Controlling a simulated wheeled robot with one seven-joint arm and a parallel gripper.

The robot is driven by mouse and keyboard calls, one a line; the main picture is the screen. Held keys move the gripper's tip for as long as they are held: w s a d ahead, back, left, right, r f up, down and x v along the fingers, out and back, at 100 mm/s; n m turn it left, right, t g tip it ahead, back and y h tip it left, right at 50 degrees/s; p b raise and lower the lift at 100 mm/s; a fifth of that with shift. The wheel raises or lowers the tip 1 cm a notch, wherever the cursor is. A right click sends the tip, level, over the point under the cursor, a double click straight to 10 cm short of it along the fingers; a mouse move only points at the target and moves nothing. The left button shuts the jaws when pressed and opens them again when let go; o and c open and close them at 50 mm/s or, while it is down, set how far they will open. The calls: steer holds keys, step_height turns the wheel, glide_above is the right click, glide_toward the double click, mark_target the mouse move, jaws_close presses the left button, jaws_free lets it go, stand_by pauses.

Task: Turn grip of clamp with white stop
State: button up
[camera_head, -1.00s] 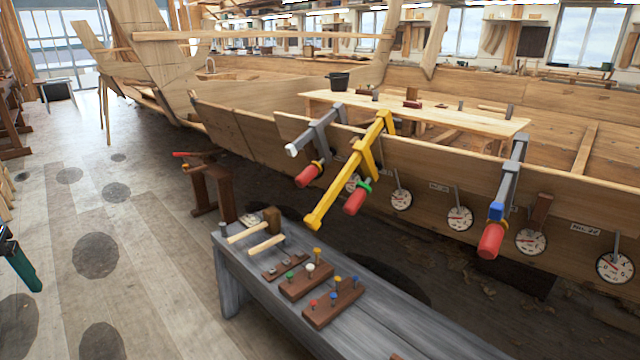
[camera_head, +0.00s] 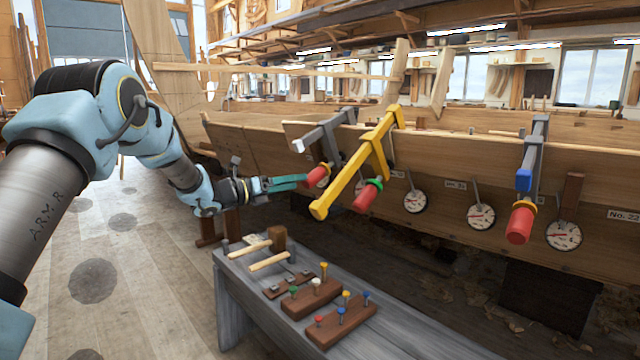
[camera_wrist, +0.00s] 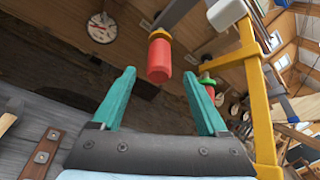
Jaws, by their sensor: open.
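The clamp with the white stop (camera_head: 298,146) is the grey one at the left of the hull's plank edge. Its red grip (camera_head: 316,177) hangs below, with a yellow-orange collar. My gripper (camera_head: 304,182) is open, its teal fingers pointing right at this grip, overlapping it in the head view. In the wrist view the red grip (camera_wrist: 159,62) appears between and beyond the open fingertips (camera_wrist: 158,76); I see no contact. A pale block, probably the white stop (camera_wrist: 226,13), shows at the top there.
A yellow clamp (camera_head: 357,165) with a green-collared red grip (camera_head: 367,197) is close on the right. A blue-stop clamp (camera_head: 533,155) hangs farther right. Round dials (camera_head: 415,201) line the hull. A grey bench (camera_head: 230,290) with mallets and pegged blocks stands below.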

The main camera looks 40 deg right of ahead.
mark_target(320, 177)
steer(key=p+x, duration=0.1)
steer(key=x, duration=0.8)
steer(key=shift+d, duration=0.2)
jaws_close()
